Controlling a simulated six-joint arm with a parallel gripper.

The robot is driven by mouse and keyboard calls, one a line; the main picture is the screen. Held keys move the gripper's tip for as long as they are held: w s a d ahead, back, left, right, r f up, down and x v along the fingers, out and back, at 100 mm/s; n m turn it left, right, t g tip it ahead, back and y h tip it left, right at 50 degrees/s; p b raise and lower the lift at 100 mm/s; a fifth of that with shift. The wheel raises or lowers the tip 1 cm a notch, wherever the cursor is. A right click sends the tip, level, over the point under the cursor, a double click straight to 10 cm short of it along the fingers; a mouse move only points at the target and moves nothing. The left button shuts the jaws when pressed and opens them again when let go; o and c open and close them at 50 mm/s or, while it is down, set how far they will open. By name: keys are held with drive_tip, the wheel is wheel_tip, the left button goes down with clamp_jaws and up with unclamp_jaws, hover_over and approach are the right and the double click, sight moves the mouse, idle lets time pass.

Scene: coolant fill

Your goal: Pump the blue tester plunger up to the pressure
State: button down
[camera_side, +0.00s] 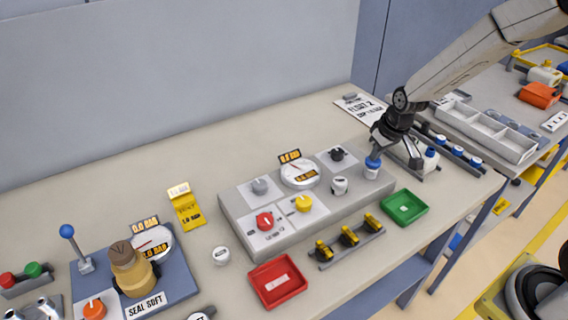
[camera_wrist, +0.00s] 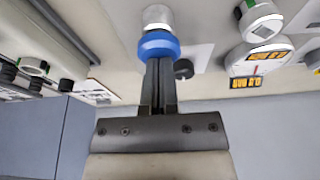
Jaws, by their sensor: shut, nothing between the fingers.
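The blue tester plunger (camera_side: 373,163) stands at the right end of the grey panel block (camera_side: 235,218) in the side view. In the wrist view its blue collar (camera_wrist: 158,45) and pale cylinder lie right at my fingertips. My gripper (camera_side: 376,151) points down from above, shut and empty, with its tips at the top of the plunger. In the wrist view the two fingers (camera_wrist: 158,66) are together. I cannot tell whether they touch the blue part. A round white gauge (camera_side: 300,172) sits on the block, with small orange displays that seem to read 0.0 BAR.
Red (camera_side: 264,221) and yellow (camera_side: 304,203) knobs sit on the block. A green tray (camera_side: 404,207), a red tray (camera_side: 278,282) and a rack of yellow-black parts (camera_side: 347,240) lie in front. A blue tester base (camera_side: 180,281) stands at left. Bottles with blue caps (camera_side: 460,152) are at right.

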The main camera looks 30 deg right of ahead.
drive_tip(key=shift+s+f, duration=0.1)
drive_tip(key=shift+f, duration=0.35)
drive_tip(key=shift+r, duration=0.95)
drive_tip(key=w+v, duration=0.1)
drive_tip(key=v, duration=1.1)
drive_tip(key=shift+r, duration=0.25)
drive_tip(key=shift+s, duration=0.1)
drive_tip(key=s+a+f, duration=0.2)
drive_tip(key=s+f, duration=0.3)
drive_tip(key=s, duration=0.1)
drive_tip(key=s+a+f, duration=0.3)
drive_tip(key=s+f, duration=0.2)
drive_tip(key=s, duration=0.2)
drive_tip(key=shift+a+g, duration=0.25)
drive_tip(key=shift+g, duration=0.15)
drive_tip(key=shift+f, duration=0.1)
idle(3.2)
